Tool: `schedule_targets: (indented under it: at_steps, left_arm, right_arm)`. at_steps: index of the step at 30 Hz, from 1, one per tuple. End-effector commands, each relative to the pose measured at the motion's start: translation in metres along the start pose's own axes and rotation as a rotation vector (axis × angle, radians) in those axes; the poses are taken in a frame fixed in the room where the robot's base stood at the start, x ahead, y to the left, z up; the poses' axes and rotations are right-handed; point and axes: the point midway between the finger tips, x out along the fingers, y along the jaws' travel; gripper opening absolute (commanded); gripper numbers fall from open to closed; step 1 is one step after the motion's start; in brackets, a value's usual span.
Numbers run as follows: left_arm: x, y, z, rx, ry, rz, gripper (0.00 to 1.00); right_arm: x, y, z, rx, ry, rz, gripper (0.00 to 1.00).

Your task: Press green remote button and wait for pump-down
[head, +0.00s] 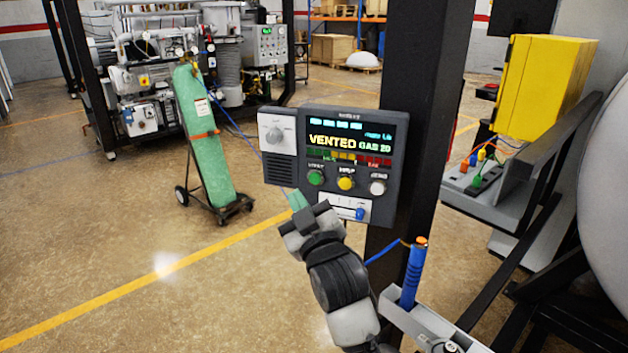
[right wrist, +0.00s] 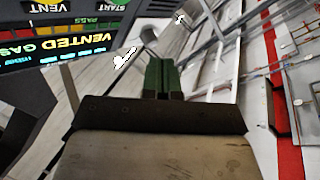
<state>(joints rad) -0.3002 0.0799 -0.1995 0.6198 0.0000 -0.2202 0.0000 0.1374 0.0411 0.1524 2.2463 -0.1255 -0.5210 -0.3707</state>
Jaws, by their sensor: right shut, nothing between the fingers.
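The remote control box (head: 333,163) is fixed to a black post. Its screen (head: 350,143) reads "VENTED" and "GAS 20". Below the screen are a green button (head: 315,177), a yellow button (head: 346,183) and a white button (head: 377,188). My right gripper (head: 297,201) is shut and empty, just below and left of the green button; I cannot tell the exact gap to the panel. In the right wrist view the shut green fingertips (right wrist: 162,76) show, with the screen (right wrist: 62,50) upside down at the upper left. My left gripper is not in view.
A green gas cylinder on a cart (head: 206,140) stands behind left. A blue-handled tool (head: 413,275) stands in a grey bracket beside my right arm. A yellow box (head: 543,87) and a large grey vessel (head: 610,190) are at the right. The floor at the left is clear.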

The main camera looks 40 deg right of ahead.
Motion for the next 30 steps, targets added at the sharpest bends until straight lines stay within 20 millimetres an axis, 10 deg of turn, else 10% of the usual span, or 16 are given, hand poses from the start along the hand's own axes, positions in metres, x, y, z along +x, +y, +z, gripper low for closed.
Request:
schedule_targets:
  at_steps: [30]
  left_arm:
    - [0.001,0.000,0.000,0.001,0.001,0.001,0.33]
  right_arm:
    - [0.037,0.027,0.027,0.001,0.000,-0.001,0.00]
